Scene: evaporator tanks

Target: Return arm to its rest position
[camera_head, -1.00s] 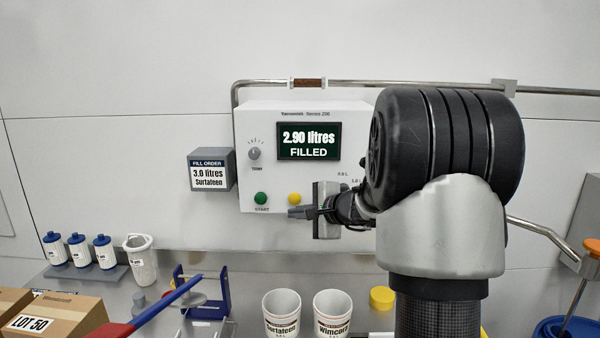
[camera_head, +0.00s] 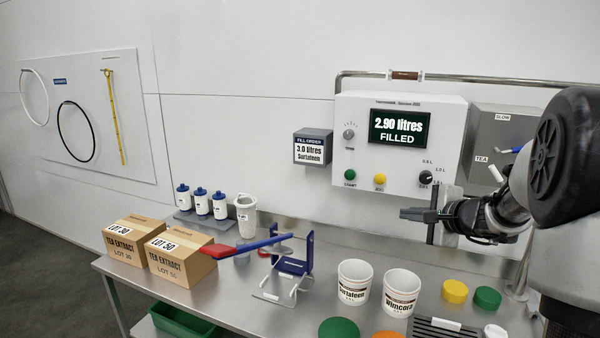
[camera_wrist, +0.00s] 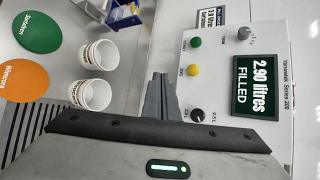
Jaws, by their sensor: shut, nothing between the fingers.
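My gripper (camera_head: 408,214) is shut and empty. In the wrist view my gripper's shut fingers (camera_wrist: 160,82) stand between the box face and the two white buckets. The box display (camera_head: 399,127) reads 2.90 litres, FILLED. A green button (camera_head: 350,175), a yellow button (camera_head: 380,180) and a black knob (camera_head: 425,177) sit below it. I cannot tell whether the fingers touch anything.
A pipe (camera_head: 480,82) runs above the box.

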